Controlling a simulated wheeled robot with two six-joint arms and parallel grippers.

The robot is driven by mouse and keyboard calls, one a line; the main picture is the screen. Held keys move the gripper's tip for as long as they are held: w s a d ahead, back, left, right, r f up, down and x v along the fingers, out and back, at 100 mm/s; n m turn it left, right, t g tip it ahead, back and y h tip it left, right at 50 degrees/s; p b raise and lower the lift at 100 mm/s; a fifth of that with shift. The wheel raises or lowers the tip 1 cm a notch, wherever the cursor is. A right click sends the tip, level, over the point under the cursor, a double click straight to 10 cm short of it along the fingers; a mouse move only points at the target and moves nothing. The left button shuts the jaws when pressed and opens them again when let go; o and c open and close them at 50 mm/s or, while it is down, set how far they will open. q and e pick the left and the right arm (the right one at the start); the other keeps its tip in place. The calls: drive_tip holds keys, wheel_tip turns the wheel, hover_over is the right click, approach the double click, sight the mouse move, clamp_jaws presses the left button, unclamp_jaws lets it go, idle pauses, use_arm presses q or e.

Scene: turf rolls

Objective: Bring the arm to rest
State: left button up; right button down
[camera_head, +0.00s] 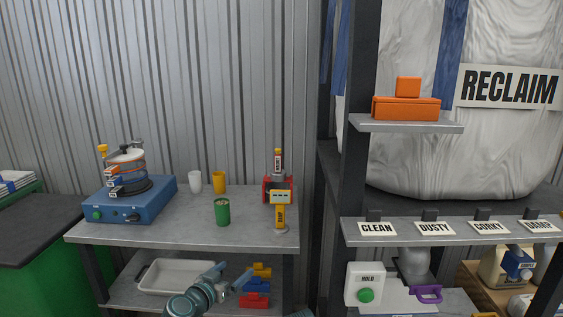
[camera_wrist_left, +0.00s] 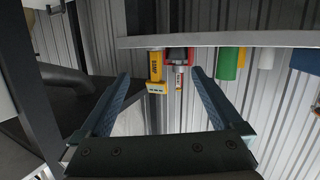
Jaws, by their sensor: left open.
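My left gripper (camera_head: 230,276) shows at the bottom of the head view, low in front of the table's lower shelf. Its jaws are open and its two fingers stand apart. In the left wrist view the open fingers (camera_wrist_left: 158,76) have nothing held between them. That view is upside down, with the tabletop edge at its top and a yellow labelled post (camera_wrist_left: 155,72) beyond the fingers. My right gripper is not in view.
The table (camera_head: 140,228) holds a blue machine (camera_head: 130,200), white, yellow and green cups, and the yellow post (camera_head: 280,212). A white tray (camera_head: 150,280) and coloured blocks (camera_head: 256,300) lie on the lower shelf near the gripper. A dark rack post (camera_head: 352,200) stands right.

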use_arm(q)
drive_tip(key=s+d+f+g+y, duration=0.1)
drive_tip(key=s+d+f+g, duration=0.2)
drive_tip(key=s+f+g, duration=0.7)
drive_tip(key=s+a+f+n+g+y, duration=0.3)
drive_tip(key=s+a+f+n+y, duration=0.15)
drive_tip(key=s+a+f, duration=0.25)
drive_tip(key=s+d+m+g+y, duration=0.15)
drive_tip(key=s+d+m, duration=0.35)
drive_tip(key=d, duration=0.6)
wheel_tip(320, 180, up, 16)
drive_tip(key=p, duration=1.6)
drive_tip(key=shift+s+d+r+n, duration=0.15)
drive_tip(key=shift+s+d+n, duration=0.15)
drive_tip(key=shift+s+n, duration=0.05)
